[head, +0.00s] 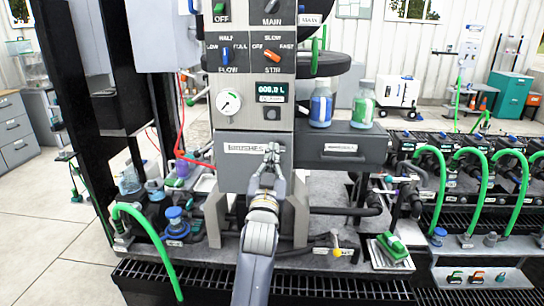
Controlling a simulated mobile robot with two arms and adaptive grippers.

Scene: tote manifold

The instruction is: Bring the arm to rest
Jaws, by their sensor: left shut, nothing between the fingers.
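My left arm rises from the bottom middle of the head view. Its gripper (272,150) is shut and empty, in front of the grey drawer labelled "BRUSHES" (235,165) on the control column. Whether the fingertips touch the drawer front, I cannot tell. The drawer looks closed. My right gripper is not in view.
Above the drawer are a gauge (229,102), a display (271,91) and switches. A dark drawer unit (345,150) to the right carries a blue bottle (320,107) and a green bottle (363,108). Green hoses (150,235) arch at left and right. A black grating (330,290) lies in front.

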